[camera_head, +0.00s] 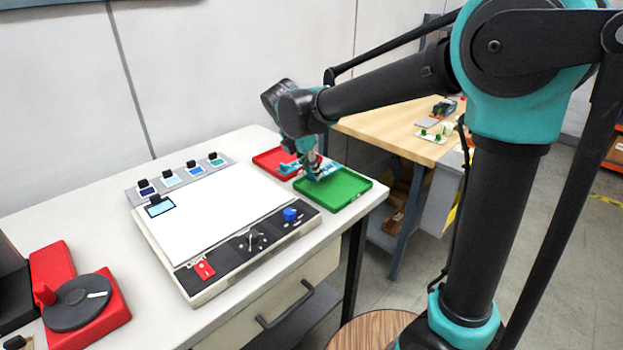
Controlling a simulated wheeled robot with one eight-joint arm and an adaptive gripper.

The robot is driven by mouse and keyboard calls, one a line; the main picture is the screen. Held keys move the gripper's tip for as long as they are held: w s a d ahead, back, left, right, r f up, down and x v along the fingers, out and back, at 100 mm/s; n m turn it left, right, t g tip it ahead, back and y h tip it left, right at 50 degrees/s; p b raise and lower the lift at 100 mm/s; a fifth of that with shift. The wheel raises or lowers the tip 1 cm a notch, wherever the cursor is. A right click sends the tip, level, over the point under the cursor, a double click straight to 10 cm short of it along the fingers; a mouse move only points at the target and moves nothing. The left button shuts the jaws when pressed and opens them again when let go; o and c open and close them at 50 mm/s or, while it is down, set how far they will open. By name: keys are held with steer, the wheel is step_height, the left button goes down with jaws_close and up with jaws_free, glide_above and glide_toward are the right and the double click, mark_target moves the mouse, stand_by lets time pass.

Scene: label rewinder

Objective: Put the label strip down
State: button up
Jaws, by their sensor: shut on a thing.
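My gripper (314,172) points down at the far right of the white table, low over the border between the red tray and the green tray. It is shut on a small light-blue piece, which I take to be the label strip (289,168). The fingers hide part of the strip, and I cannot tell whether it touches a tray. The green tray (350,197) is to the right and nearer. The red tray (268,158) is behind and to the left. Both trays have low rims.
A white-topped machine (215,215) with a red switch, a dark knob and a blue knob fills the middle of the table. Several small labelled holders (183,176) stand behind it. A red device with a dark disc (78,302) sits at left. A wooden bench (395,130) stands beyond.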

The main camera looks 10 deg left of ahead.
mark_target(310, 175)
steer(key=shift+f, duration=1.65)
steer(key=o, duration=1)
steer(key=shift+f, duration=0.1)
steer(key=v, duration=1.2)
